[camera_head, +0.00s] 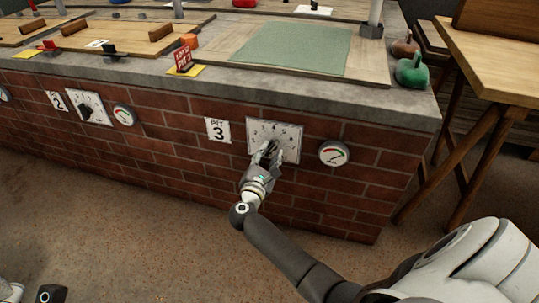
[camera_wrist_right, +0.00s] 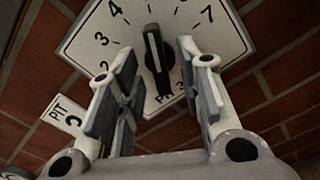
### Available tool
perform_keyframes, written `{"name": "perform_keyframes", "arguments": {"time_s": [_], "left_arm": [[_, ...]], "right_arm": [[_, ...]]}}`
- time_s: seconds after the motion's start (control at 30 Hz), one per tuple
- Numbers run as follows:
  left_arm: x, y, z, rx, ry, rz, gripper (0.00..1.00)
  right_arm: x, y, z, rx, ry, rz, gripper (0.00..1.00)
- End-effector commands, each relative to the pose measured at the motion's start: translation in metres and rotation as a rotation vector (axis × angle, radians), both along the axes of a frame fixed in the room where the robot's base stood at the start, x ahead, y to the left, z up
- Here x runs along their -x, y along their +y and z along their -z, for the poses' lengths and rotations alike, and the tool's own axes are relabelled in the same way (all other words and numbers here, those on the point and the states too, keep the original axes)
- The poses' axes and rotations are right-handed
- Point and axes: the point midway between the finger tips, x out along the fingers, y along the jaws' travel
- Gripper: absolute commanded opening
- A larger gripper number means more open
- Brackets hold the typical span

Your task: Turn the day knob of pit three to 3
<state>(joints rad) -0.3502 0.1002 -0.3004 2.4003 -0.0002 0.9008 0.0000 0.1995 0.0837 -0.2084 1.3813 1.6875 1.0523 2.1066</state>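The day knob of pit three (camera_wrist_right: 157,62) is black with a white line, on a white dial plate (camera_head: 288,129) with numbers. In the right wrist view its white line points up the picture, between the 4 and the 7; the numbers near its tip are cut off or hidden. My right gripper (camera_head: 267,158) is in front of the plate. In the right wrist view its fingers (camera_wrist_right: 160,92) are apart, one on each side of the knob's lower part; I cannot tell whether they touch it. In the head view the gripper partly hides the knob. My left gripper is not seen.
A "PIT 3" sign (camera_head: 217,130) is left of the plate and a round gauge (camera_head: 333,153) is right of it, on the brick wall (camera_head: 180,125). The pit two dial (camera_head: 92,108) is farther left. A stone ledge (camera_head: 310,92) overhangs above. A wooden table (camera_head: 500,70) stands right.

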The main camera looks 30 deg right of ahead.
Motion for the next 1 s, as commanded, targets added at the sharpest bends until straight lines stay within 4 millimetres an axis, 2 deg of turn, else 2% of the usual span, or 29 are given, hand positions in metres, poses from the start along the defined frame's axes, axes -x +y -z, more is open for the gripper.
{"name": "perform_keyframes", "arguments": {"time_s": [0.13,0.43,0.7,1.0], "left_arm": [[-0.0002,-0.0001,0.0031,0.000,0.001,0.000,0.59],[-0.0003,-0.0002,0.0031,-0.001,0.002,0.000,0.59],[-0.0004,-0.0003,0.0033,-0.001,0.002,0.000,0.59],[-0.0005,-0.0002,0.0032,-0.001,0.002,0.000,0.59]], "right_arm": [[-0.0075,-0.0088,0.0000,0.002,0.000,0.000,0.34],[-0.0089,-0.0104,-0.0002,0.001,0.001,0.000,0.34],[-0.0086,-0.0103,-0.0002,0.001,0.000,-0.001,0.01],[-0.0085,-0.0102,0.0001,0.010,0.011,0.000,0.00]]}}
